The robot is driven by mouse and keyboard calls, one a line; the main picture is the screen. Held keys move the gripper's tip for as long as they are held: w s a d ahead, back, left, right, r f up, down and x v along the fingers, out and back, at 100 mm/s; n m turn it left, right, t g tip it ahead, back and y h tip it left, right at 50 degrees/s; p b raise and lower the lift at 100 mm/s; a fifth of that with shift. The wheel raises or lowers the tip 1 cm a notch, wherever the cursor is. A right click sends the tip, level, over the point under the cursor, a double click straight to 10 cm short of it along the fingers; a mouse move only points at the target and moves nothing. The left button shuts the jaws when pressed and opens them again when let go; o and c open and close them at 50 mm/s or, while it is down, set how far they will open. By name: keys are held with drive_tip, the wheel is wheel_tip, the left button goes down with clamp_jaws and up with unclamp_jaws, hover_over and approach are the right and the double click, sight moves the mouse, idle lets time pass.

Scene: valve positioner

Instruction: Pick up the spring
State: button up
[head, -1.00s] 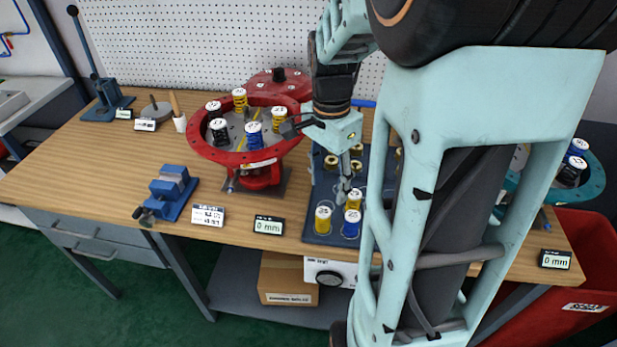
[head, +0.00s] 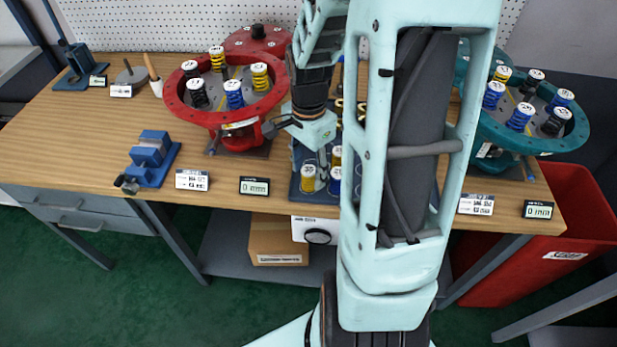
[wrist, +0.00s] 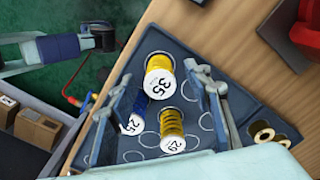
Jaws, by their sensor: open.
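The tray (head: 297,192) on the bench holds several springs with numbered white caps. A yellow spring marked 35 (wrist: 158,63) stands between the open fingers of my gripper (wrist: 157,75) in the wrist view, near their tips. A yellow spring marked 29 (wrist: 172,123) stands nearer the palm, and a blue one marked 25 (wrist: 137,108) is partly hidden beside the left finger. In the head view a yellow spring (head: 308,180) stands at the tray's front left with a blue one (head: 334,187) beside it. My gripper (head: 323,172) is low over the tray, empty; contact cannot be told.
A red round fixture (head: 275,112) with several springs stands left of the tray, and a teal one (head: 578,140) at the right. A blue vise (head: 150,160) and small displays (head: 254,186) sit along the front. My arm hides the tray's right part.

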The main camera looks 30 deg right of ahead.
drive_tip(key=shift+f, duration=0.3)
clamp_jaws()
drive_tip(key=shift+r, duration=0.1)
